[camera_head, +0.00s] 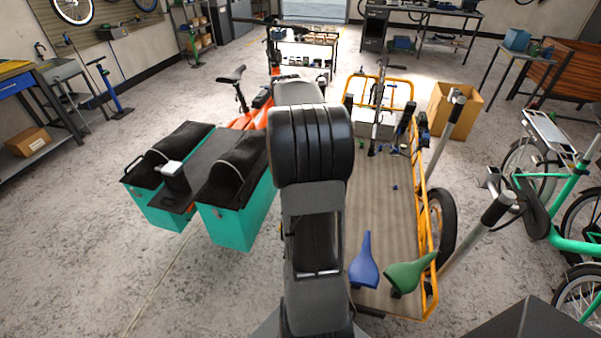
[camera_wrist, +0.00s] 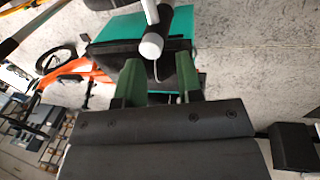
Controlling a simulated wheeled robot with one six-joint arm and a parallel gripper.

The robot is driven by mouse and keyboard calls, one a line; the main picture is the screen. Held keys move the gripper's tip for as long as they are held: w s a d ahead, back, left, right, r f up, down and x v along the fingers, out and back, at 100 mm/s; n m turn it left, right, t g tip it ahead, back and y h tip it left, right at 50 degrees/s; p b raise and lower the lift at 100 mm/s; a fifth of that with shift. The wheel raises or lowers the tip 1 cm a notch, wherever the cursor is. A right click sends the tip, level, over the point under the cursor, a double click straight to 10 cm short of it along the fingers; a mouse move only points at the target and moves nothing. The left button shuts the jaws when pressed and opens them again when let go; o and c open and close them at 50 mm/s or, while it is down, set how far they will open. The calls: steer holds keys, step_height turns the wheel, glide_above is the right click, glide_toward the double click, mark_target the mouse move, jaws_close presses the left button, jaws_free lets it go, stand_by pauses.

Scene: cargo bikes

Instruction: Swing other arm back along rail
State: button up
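Two grey tube arms with dark sleeves stand out on the right side of the cargo bed, a farther one (camera_head: 457,112) and a nearer one (camera_head: 492,214). Both lean up and right beside the yellow rail (camera_head: 433,165); their lower joints are not clear. My gripper is hidden behind my arm in the head view. In the wrist view my gripper (camera_wrist: 159,80) is open, its two greenish fingers apart with nothing held between them. Beyond them are a black-topped teal pannier (camera_wrist: 112,38) and a pale tube with a black sleeve (camera_wrist: 155,38).
Teal panniers (camera_head: 228,226) with black lids sit left of my arm, by an orange bike (camera_head: 258,103). Blue (camera_head: 364,262) and green (camera_head: 410,272) saddles lie on the cargo bed (camera_head: 372,205). A green bike (camera_head: 572,212) stands at right.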

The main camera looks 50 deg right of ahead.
steer(key=x, duration=0.5)
steer(key=d+x, duration=0.1)
steer(key=x, duration=0.4)
steer(key=d+x, duration=0.1)
steer(key=x, duration=0.4)
steer(key=shift+s+d+f+p, duration=0.1)
steer(key=shift+s+d+p, duration=0.2)
steer(key=shift+s, duration=0.1)
jaws_close()
